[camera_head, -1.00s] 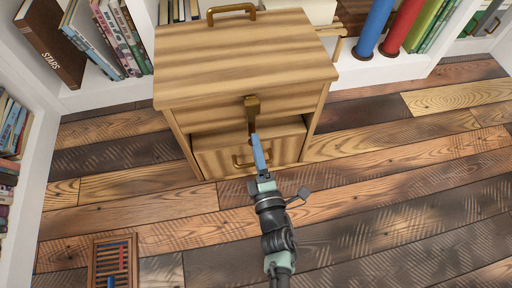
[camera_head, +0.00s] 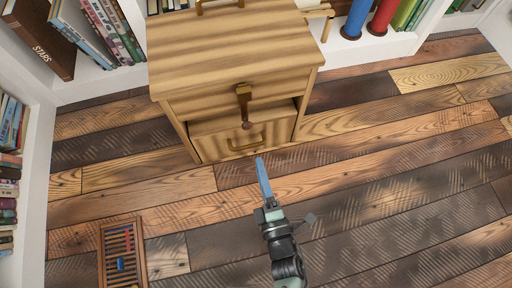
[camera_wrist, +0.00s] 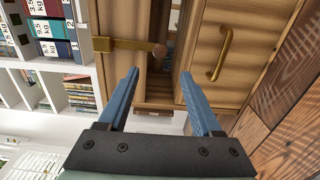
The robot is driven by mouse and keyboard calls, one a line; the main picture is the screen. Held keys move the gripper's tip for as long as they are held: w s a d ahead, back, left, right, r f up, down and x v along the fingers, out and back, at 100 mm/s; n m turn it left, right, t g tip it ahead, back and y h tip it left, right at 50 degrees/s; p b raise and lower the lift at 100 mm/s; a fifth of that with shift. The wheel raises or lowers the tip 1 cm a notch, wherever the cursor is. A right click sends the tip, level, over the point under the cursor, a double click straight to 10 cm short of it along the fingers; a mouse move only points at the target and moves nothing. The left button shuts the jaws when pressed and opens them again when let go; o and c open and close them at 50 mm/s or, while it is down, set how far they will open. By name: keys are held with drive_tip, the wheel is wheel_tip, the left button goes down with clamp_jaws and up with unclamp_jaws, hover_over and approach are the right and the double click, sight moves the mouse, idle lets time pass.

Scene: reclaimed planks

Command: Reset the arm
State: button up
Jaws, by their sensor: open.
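My gripper (camera_head: 262,162) points toward the wooden cabinet (camera_head: 225,48) in the head view, over the plank floor and just in front of the cabinet's lower front. In the wrist view, the two blue fingers of my gripper (camera_wrist: 162,76) stand apart with nothing between them. The cabinet's upper brass handle (camera_head: 244,93) and lower brass handle (camera_head: 246,143) are clear of the fingers. A dark gap shows between the upper and lower fronts. The upper handle (camera_wrist: 130,45) and lower handle (camera_wrist: 221,55) also show in the wrist view.
A slatted wooden frame with coloured pieces (camera_head: 122,262) lies on the floor at lower left. White shelves with books (camera_head: 10,165) stand at left and back. Blue (camera_head: 357,18) and red (camera_head: 382,18) cylinders stand on the back shelf. The floor at right is clear.

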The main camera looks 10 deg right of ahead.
drive_tip(key=shift+s, duration=0.85)
